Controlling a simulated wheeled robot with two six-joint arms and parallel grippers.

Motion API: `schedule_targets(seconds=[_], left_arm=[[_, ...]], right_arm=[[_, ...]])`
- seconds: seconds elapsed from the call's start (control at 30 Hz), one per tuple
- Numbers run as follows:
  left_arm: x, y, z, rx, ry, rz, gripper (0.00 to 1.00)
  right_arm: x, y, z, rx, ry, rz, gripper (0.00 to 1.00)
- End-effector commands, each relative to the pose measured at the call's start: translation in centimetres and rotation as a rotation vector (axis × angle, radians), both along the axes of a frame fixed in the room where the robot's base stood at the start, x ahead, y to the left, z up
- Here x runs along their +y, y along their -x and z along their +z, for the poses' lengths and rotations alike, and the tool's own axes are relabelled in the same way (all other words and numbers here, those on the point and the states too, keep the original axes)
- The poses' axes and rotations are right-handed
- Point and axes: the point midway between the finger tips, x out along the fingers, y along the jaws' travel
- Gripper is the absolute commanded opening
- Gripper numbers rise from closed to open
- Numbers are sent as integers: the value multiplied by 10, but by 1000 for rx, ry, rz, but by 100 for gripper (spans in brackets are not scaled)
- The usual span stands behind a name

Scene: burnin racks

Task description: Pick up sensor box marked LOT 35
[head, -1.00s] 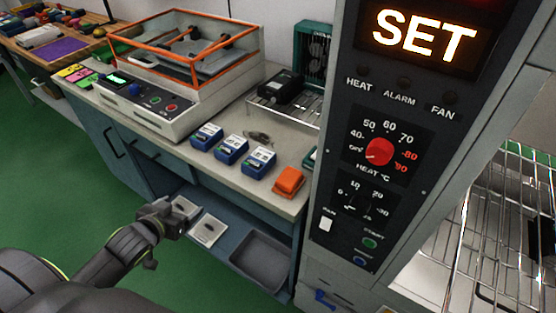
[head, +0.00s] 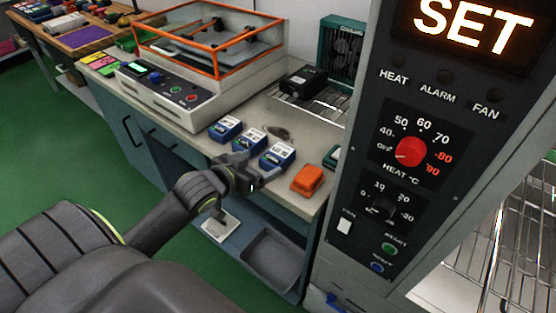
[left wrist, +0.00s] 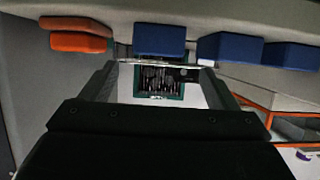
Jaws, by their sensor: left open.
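Three blue sensor boxes with white labels stand in a row on the bench: a left one (head: 225,129), a middle one (head: 249,144) and a right one (head: 277,156). The lot numbers are too small to read, so I cannot tell which is LOT 35. My left gripper (head: 256,173) is at the bench's front edge, just in front of the middle and right boxes, and partly covers the middle one. In the left wrist view its fingers (left wrist: 165,75) are apart and empty, with the right box (left wrist: 158,40) ahead of them. My right gripper is not in view.
An orange box (head: 307,180) sits right of the blue boxes. A small dark item (head: 278,133) lies behind them. The oven panel (head: 410,150) rises at right. An orange-framed machine (head: 200,60) stands at left. A grey tray (head: 272,256) lies on the lower shelf.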

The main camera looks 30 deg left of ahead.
Motion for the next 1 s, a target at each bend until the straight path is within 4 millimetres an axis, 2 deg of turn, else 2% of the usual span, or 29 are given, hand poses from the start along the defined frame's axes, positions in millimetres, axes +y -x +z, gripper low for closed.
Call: schedule_targets(seconds=[0.1,0.37,0.7,1.0], left_arm=[[-1,-19,-8,-2,3,1,82],[-3,-36,-14,-1,1,-1,82],[-8,-76,-29,-1,2,0,82],[-8,-80,-30,-1,-1,0,82]], right_arm=[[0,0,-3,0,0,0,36],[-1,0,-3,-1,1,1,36],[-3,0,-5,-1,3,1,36],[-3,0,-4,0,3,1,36]])
